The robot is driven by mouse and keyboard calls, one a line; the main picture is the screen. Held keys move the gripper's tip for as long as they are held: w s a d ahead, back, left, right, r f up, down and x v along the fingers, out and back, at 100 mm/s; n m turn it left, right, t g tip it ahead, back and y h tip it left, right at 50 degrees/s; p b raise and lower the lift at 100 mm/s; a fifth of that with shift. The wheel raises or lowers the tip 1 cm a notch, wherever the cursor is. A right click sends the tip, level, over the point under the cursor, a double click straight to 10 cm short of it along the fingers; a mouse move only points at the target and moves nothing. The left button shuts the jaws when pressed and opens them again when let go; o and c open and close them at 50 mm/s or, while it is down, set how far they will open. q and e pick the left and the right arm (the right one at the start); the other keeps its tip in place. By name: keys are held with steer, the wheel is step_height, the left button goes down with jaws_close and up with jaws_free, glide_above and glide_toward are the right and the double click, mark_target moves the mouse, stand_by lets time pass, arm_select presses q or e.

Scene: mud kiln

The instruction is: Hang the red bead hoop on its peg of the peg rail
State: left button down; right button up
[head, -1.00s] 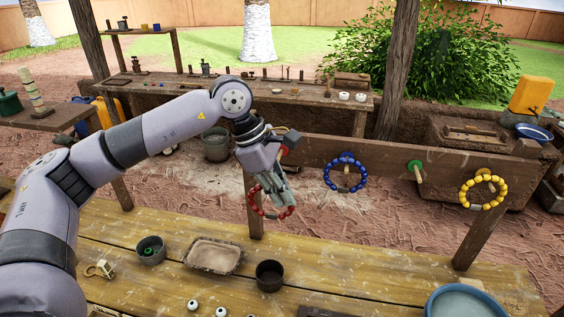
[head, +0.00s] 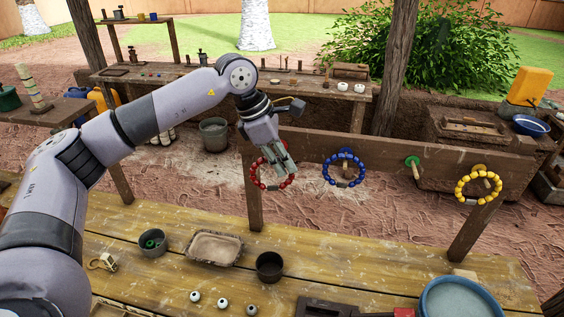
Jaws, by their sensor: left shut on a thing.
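The red bead hoop (head: 257,180) hangs upright at the left end of the peg rail (head: 385,158). My left gripper (head: 283,168) is shut on the hoop's upper part, in front of the rail. The red peg is hidden behind the gripper, so I cannot tell whether the hoop is around it. My right gripper is not in view.
A blue bead hoop (head: 329,170) and a yellow one (head: 463,190) hang on the rail. The green-marked peg (head: 415,171) between them is bare. The near table holds a tray (head: 213,262), a dark cup (head: 270,278) and a blue-rimmed basin (head: 427,297).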

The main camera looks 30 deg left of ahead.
arm_select(q)
steer(key=w+a+f, duration=0.1)
steer(key=w, duration=0.5)
steer(key=shift+a+f+p, duration=0.2)
steer(key=shift+a+p, duration=0.05)
steer(key=shift+p, duration=0.15)
stand_by(0.3)
stand_by(0.5)
steer(key=c, duration=1.7)
jaws_free()
steer(key=shift+o, duration=0.7)
steer(key=shift+s+r, duration=0.15)
